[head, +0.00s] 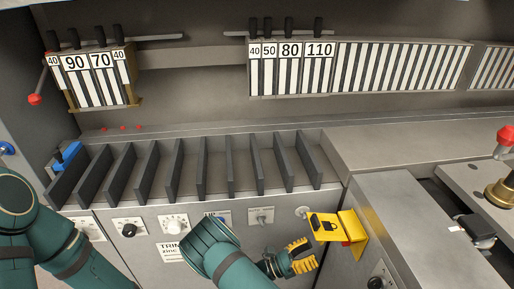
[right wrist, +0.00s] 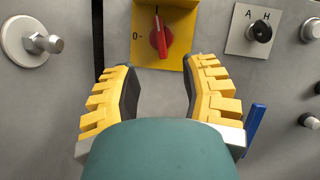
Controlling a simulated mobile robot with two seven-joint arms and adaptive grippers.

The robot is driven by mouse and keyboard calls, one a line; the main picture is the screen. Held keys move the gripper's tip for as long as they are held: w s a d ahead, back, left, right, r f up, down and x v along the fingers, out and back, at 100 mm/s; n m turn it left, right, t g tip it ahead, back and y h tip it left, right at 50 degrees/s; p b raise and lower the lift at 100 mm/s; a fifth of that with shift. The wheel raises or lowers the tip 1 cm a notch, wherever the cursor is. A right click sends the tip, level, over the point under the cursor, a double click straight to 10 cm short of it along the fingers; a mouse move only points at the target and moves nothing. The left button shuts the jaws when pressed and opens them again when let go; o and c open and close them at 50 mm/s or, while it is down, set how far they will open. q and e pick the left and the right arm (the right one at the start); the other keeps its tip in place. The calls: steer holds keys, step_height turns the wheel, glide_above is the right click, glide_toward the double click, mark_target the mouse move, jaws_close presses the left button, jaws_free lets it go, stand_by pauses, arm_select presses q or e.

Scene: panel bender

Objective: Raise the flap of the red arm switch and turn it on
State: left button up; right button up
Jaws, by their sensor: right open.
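The yellow flap (head: 326,226) with a padlock mark stands out from its yellow plate, raised clear of the red switch (head: 347,243), which is mostly hidden under it in the head view. In the right wrist view the red switch (right wrist: 159,38) is plain on the yellow plate (right wrist: 176,50). Its handle stands upright, its pale mark toward the top, with "0" at the left. My right gripper (head: 301,256) is open and empty just left of and below the flap. Its yellow fingers (right wrist: 160,78) are apart below the switch. My left gripper is out of view.
A silver knob (right wrist: 45,43) is left of the switch and a black A/H knob (right wrist: 260,32) right. A blue handle (right wrist: 255,124) is near the right finger. Dark dividers (head: 202,165) line the ledge above. A grey cabinet (head: 405,215) stands to the right.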

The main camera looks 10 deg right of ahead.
steer(key=s+d+f+m+g+y, duration=0.2)
steer(key=s+f+m+g+y, duration=0.2)
steer(key=s+f+g+y, duration=0.4)
steer(key=s+a+f+m+y, duration=0.4)
steer(key=s+a+m+y, duration=0.25)
steer(key=s+y, duration=0.25)
steer(key=a+m+t+y, duration=0.3)
steer(key=a+m+y, duration=0.3)
steer(key=a, duration=0.4)
steer(key=w+a+r+m+t+y, duration=0.2)
steer(key=w+r+m+t+y, duration=0.1)
steer(key=w+r+m+t, duration=0.3)
steer(key=shift+w+r+t, duration=0.4)
steer(key=shift+w+t, duration=0.2)
steer(key=shift+w, duration=0.2)
steer(key=shift+a, duration=0.1)
